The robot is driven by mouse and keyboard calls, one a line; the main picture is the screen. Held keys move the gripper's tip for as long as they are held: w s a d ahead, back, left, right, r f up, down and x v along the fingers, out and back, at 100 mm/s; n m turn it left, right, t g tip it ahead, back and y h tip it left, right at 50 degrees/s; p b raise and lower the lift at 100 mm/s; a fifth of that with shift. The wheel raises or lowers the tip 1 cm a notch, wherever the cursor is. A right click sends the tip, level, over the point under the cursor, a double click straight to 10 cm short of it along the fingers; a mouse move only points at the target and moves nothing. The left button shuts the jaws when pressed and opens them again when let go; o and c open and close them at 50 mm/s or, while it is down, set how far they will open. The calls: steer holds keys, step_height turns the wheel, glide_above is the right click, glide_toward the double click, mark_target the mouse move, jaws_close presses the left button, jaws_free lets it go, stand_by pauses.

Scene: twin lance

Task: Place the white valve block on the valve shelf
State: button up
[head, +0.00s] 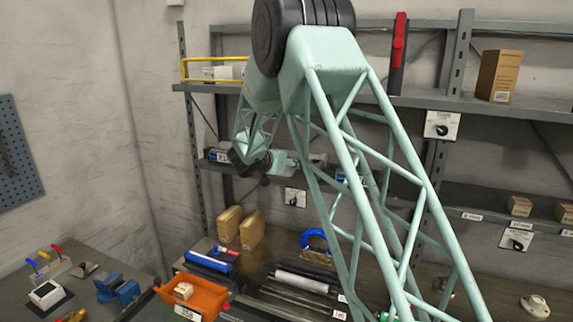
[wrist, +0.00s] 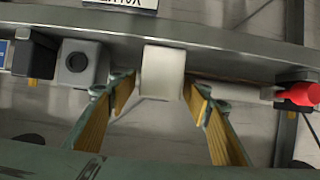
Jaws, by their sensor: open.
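A white block (wrist: 162,70) sits at the edge of a grey shelf (wrist: 225,42) in the wrist view. My gripper (wrist: 160,88) is open, with one yellow-padded finger on each side of the block. Gaps show between the fingertips and the block's sides. In the head view my arm reaches to the middle shelf level at the back wall, and the end of the arm hides the block there. I cannot tell from the head view how the block rests.
A grey block with a round hole (wrist: 82,62) and a dark block (wrist: 34,55) stand left of the white block. A red-ended part (wrist: 300,93) is to the right. In the head view, an orange bin (head: 190,298) and tan packages (head: 230,224) are on the bench below.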

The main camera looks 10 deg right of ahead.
steer(key=shift+r, duration=0.1)
steer(key=b+v, duration=0.1)
steer(key=v, duration=1.1)
stand_by(0.9)
